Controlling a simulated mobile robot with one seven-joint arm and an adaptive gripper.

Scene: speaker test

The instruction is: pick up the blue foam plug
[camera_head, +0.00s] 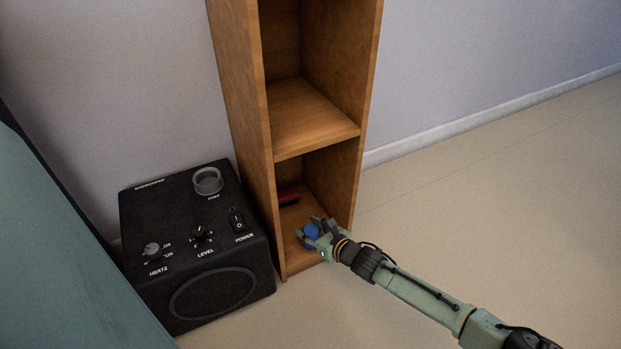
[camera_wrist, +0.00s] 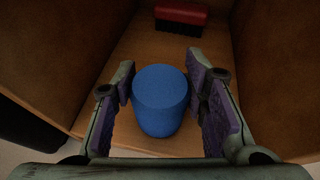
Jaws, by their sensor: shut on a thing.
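The blue foam plug (camera_wrist: 160,105) is a tapered cylinder with its wide top toward the wrist camera. It is between the two purple-padded fingers of my gripper (camera_wrist: 166,112) in the wrist view. My gripper is shut on it. In the head view the plug (camera_head: 312,231) shows as a small blue shape in my gripper (camera_head: 318,238), inside the bottom compartment of the wooden shelf (camera_head: 365,110). Whether the plug touches the shelf floor cannot be told. Its lower end is partly hidden.
A red brush with dark bristles (camera_wrist: 181,17) lies at the back of the same compartment. The compartment's side walls are close on both sides. A black speaker box (camera_head: 197,240) with knobs and a round grey ring (camera_head: 208,181) stands left of the shelf. Open floor (camera_head: 480,190) lies to the right.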

